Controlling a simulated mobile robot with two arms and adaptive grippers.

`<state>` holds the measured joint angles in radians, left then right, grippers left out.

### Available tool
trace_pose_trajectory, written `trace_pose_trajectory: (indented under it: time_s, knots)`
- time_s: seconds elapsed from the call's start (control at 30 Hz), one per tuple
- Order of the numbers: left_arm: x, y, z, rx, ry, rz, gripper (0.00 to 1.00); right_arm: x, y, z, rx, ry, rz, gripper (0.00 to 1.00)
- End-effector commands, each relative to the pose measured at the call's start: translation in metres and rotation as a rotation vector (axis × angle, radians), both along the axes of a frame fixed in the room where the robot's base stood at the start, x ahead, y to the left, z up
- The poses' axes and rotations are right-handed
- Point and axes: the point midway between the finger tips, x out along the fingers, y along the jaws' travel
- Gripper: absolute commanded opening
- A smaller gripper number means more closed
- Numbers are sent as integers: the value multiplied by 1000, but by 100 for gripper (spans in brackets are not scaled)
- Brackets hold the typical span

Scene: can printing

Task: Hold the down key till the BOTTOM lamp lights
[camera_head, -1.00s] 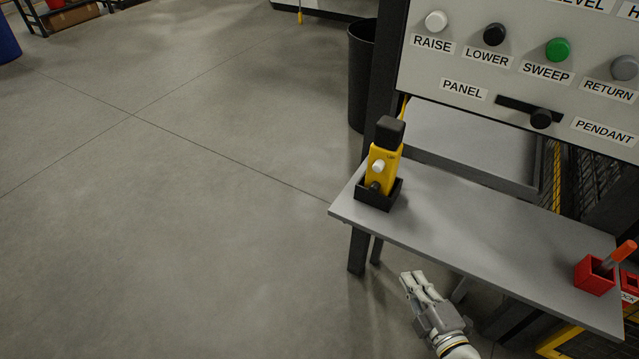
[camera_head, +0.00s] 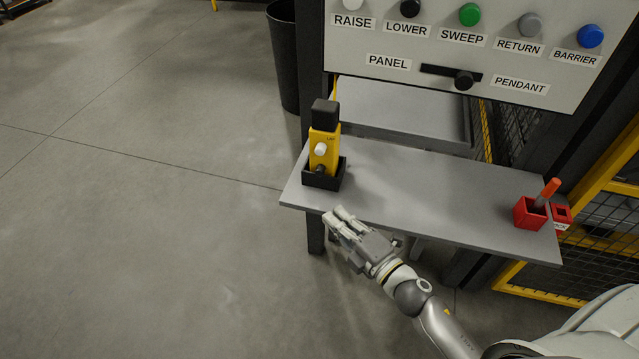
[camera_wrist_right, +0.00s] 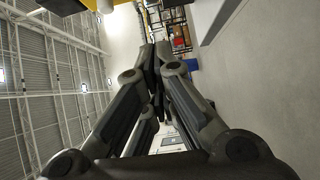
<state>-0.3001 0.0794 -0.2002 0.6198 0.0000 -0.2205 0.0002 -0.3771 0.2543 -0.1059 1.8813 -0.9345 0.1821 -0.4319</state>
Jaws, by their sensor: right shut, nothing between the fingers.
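A yellow pendant (camera_head: 323,151) with a black top stands in a black holder (camera_head: 337,181) at the left end of the grey shelf. It has a white button (camera_head: 320,148) above a black button (camera_head: 319,169). My right gripper (camera_head: 339,216) is shut and empty, just in front of the shelf's front edge, below and apart from the pendant. Its closed fingers also show in the right wrist view (camera_wrist_right: 155,62). The panel (camera_head: 440,45) carries a black LOWER button (camera_head: 410,8). No BOTTOM lamp is in view, and my left gripper is not in view.
The grey shelf (camera_head: 430,190) is clear in the middle. A red holder (camera_head: 529,214) with an orange-handled item stands at its right end. The selector knob (camera_head: 464,81) sits at the PENDANT end of its slot. A black bin (camera_head: 284,55) stands behind.

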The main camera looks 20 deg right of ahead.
Motion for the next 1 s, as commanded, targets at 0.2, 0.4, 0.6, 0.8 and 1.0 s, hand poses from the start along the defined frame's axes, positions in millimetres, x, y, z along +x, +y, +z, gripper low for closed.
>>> trace_pose_trajectory:
  time_s: [0.2,0.4,0.6,0.8,1.0]
  knots:
    - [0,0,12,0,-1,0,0,38,14,3,2,-2,0,0]
    - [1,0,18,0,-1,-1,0,71,25,1,2,-2,0,0]
    - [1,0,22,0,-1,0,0,95,13,-1,0,0,0,0]
    - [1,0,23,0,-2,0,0,104,8,-2,0,0,0,0]
    - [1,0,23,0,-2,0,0,105,8,-2,1,0,1,0]
